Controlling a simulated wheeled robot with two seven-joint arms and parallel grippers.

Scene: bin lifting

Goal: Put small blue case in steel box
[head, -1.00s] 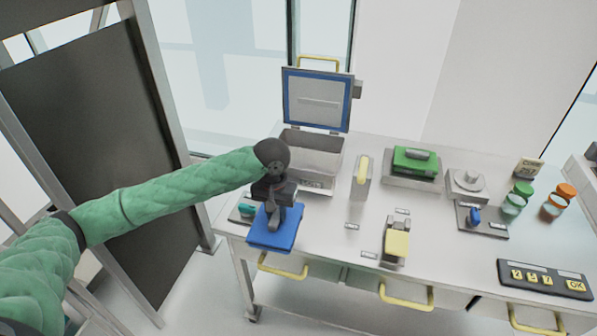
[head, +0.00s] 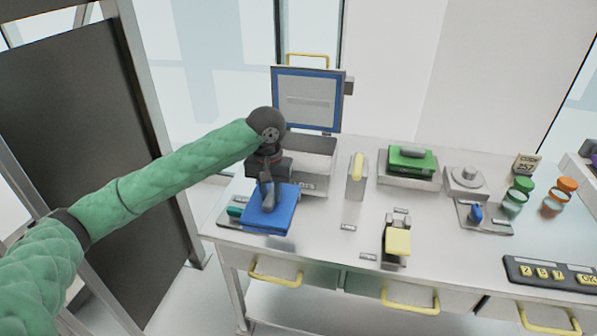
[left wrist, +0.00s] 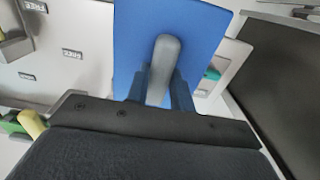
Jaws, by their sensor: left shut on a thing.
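The small blue case (head: 272,209) is a flat blue slab with a grey handle on top, near the table's front left. My left gripper (head: 266,186) is above it, shut on the grey handle. The left wrist view shows the handle (left wrist: 165,68) between the two fingers (left wrist: 158,88) and the blue case (left wrist: 135,40) beyond. I cannot tell whether the case touches the surface below. The steel box (head: 318,165) stands open just behind, its blue-edged lid (head: 307,98) raised upright. My arm and gripper hide part of the box. My right gripper is not in view.
A teal item (head: 235,211) lies by the case's left edge. A yellow-topped block (head: 357,172), a green-topped device (head: 411,159) and a yellow-padded device (head: 397,241) stand to the right. Jars and a keypad (head: 550,273) are farther right. Bare table (head: 335,215) lies right of the case.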

